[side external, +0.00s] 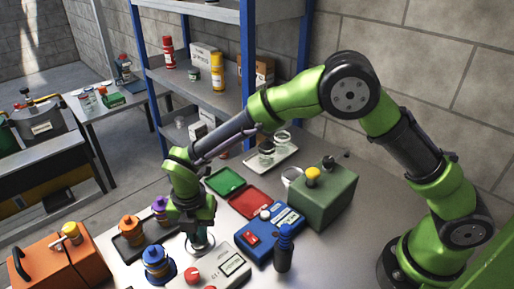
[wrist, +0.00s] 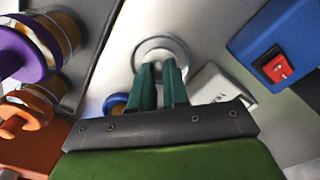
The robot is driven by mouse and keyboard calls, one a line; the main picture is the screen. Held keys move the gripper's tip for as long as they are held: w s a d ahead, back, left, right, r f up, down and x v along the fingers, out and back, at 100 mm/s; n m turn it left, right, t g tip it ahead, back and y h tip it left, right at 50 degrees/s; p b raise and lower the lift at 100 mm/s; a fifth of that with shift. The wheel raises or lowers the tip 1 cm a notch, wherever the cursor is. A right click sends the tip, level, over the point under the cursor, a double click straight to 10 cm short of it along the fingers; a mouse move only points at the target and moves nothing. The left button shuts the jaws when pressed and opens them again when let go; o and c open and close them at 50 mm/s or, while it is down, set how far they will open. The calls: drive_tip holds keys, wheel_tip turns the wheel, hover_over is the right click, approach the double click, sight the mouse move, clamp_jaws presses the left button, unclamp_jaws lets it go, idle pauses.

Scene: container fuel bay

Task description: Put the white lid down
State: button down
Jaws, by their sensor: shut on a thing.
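The white lid (side external: 200,246) is a round pale disc under my gripper (side external: 200,234), among the jars and the boxes on the grey table. In the wrist view the white lid (wrist: 152,46) shows concentric rings, and the green fingers of my gripper (wrist: 160,72) reach over its near part. The fingers are shut on the lid near its middle; the grip point itself is mostly hidden. The lid looks about level and close to the table top. I cannot tell whether it touches the surface.
An orange-capped jar (side external: 131,232), a purple-capped jar (side external: 160,206) and a blue-capped jar (side external: 157,265) stand left of my gripper. A white-grey device (side external: 232,264) and a blue box (side external: 268,234) stand to the right. Green (side external: 224,181) and red (side external: 249,202) trays lie behind.

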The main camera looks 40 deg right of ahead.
drive_tip(key=shift+f, duration=0.15)
drive_tip(key=c, duration=1.1)
unclamp_jaws()
wheel_tip(320, 180, up, 12)
drive_tip(key=s+d+r+m+t+y, duration=0.1)
drive_tip(key=s+d+r+m, duration=0.1)
drive_tip(key=d+r+m, duration=0.55)
drive_tip(key=s+d+r+m+t, duration=0.1)
drive_tip(key=s+d+m+t, duration=0.1)
drive_tip(key=s+d+m, duration=0.3)
drive_tip(key=s+d+r+m+t, duration=0.1)
drive_tip(key=s+d+m, duration=0.4)
drive_tip(key=m, duration=0.5)
drive_tip(key=s+d+r+m+t+y, duration=0.1)
drive_tip(key=s+d+m+t, duration=0.2)
drive_tip(key=s+d+m, duration=0.2)
drive_tip(key=shift+d+r+m, duration=0.15)
drive_tip(key=shift+d+m, duration=0.3)
drive_tip(key=shift+m, duration=0.5)
drive_tip(key=shift+d+r+m, duration=0.15)
drive_tip(key=shift+d+m, duration=0.3)
drive_tip(key=shift+m, duration=0.45)
